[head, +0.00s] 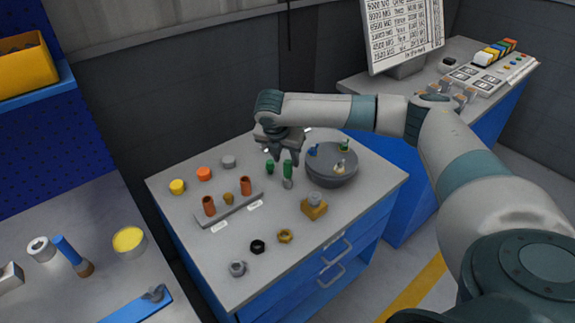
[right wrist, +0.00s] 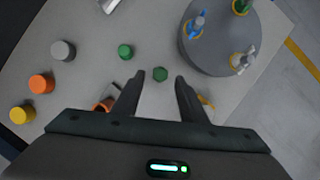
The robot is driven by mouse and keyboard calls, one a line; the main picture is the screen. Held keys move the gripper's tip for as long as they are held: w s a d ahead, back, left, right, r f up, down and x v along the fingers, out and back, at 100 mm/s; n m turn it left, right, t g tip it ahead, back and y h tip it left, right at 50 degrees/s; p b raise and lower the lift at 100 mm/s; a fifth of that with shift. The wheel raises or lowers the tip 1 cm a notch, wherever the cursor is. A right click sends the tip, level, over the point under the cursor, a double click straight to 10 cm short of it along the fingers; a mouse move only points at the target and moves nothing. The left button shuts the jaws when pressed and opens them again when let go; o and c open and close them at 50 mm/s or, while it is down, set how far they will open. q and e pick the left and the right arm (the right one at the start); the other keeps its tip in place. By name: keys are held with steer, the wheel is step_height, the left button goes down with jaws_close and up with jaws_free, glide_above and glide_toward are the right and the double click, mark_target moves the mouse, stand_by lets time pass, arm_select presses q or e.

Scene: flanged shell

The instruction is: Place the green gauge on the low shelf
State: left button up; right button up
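A green gauge (head: 287,168) with a silver lower end stands upright on the grey worktable, left of a round grey shell (head: 332,168). A second, shorter green piece (head: 270,166) stands just to its left; both show in the right wrist view, the gauge as a green hexagonal top (right wrist: 160,74) and the other as a round knob (right wrist: 125,51). My right gripper (head: 282,158) points down above the gauge. Its fingers (right wrist: 158,85) are open, with the gauge's top in line with the gap and nothing held. No low shelf can be singled out with certainty. My left gripper is out of view.
Yellow (head: 177,186), orange (head: 204,174) and grey (head: 228,161) caps stand at the left. A low grey rack (head: 230,207) holds orange cylinders. A brass block (head: 314,207) and nuts (head: 285,236) lie in front. Pegs stand on the shell's top.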

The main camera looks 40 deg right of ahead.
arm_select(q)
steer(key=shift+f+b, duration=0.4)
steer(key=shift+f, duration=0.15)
arm_select(e)
steer(key=v, duration=0.6)
steer(key=shift+r, duration=0.3)
steer(key=shift+a, duration=0.1)
